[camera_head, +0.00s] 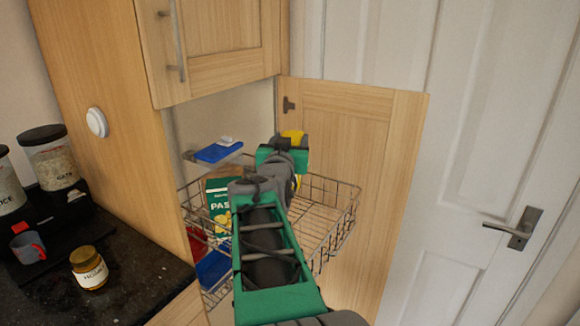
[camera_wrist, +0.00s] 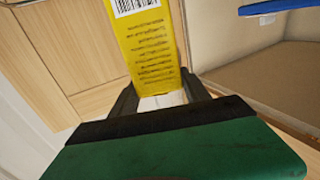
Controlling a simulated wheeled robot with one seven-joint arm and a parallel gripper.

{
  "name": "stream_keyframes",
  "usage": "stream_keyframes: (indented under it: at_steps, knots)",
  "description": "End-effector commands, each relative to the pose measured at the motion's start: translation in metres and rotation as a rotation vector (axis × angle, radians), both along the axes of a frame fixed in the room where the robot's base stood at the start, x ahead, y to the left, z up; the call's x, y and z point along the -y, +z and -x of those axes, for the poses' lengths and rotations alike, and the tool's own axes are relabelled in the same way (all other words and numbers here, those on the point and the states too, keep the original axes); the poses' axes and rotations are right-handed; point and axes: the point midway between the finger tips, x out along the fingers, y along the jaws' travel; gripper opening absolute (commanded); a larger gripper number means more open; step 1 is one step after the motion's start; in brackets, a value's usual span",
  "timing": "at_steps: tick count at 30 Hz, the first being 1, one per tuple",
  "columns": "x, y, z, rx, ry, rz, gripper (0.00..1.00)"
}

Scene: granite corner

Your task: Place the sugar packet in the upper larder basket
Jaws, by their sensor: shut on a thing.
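My gripper (camera_wrist: 158,97) is shut on a yellow packet, likely the sugar packet (camera_wrist: 145,45), with a barcode and small print. In the head view only bits of the yellow packet (camera_head: 293,136) show past my gripper (camera_head: 284,150), which hides the rest. The wire larder basket (camera_head: 345,213) is pulled out of the open cupboard, below and around my gripper in the picture. A green pasta box (camera_head: 221,203) stands at its left side. The basket's right part looks empty. How high the packet is above the basket I cannot tell.
The open cupboard door (camera_head: 345,125) stands behind the basket. A blue item (camera_head: 218,152) lies on a small ledge at the upper left. Red and blue things sit lower down. The dark counter (camera_head: 140,265) holds a jar (camera_head: 89,268), mug (camera_head: 28,247) and canisters.

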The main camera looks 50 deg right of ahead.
Motion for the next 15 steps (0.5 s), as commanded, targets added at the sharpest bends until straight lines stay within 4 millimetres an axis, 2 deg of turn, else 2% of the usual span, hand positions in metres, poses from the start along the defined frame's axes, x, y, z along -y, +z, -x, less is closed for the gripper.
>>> stream_keyframes:
  at_steps: [3,6,11,15]
  knots:
    - [0.022,-0.026,-0.006,-0.004,-0.003,-0.001,0.00]
    - [0.034,-0.041,-0.010,0.000,-0.001,0.001,0.00]
    - [0.046,-0.057,-0.014,0.000,-0.001,0.002,0.00]
    - [0.045,-0.081,-0.015,0.000,0.001,0.001,0.00]
